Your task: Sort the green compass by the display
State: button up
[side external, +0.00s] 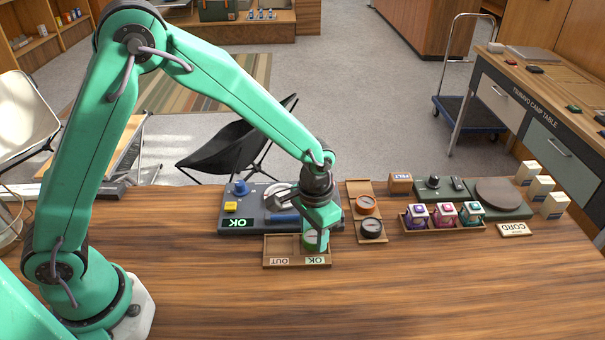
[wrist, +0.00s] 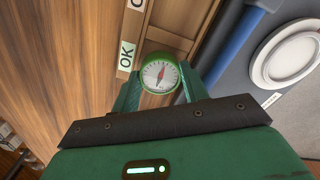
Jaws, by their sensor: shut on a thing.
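The green compass (wrist: 160,74) has a white dial with a red needle. My gripper (side external: 315,240) is shut on it, with a finger on either side. In the side view the compass (side external: 309,241) is partly hidden by my gripper. It is at the OK compartment of a wooden tray (side external: 283,265); I cannot tell whether it touches the floor. The tray has an OUT label (side external: 281,261) at left and an OK label (side external: 315,260) at right. The OUT compartment looks empty. Behind the tray, the grey test station's display (side external: 238,223) reads OK.
The station carries a blue knob (side external: 240,187), a yellow block (side external: 231,206), a white round plate (wrist: 287,54) and a blue bar (wrist: 235,45). A wooden rack (side external: 359,188) with two compasses stands close on the right. The front of the table is clear.

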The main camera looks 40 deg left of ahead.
jog(key=shift+f, duration=0.4)
dwell(0.8)
jog(key=o, duration=1.1)
jog(key=shift+c, duration=0.5)
jog(key=shift+o, duration=0.5)
jog(key=shift+a+r, duration=0.1)
jog(key=shift+r, duration=0.05)
jog(key=shift+w+r, duration=0.15)
jog(key=shift+r, duration=0.25)
jog(key=o, duration=0.3)
jog(key=shift+r, duration=3.45)
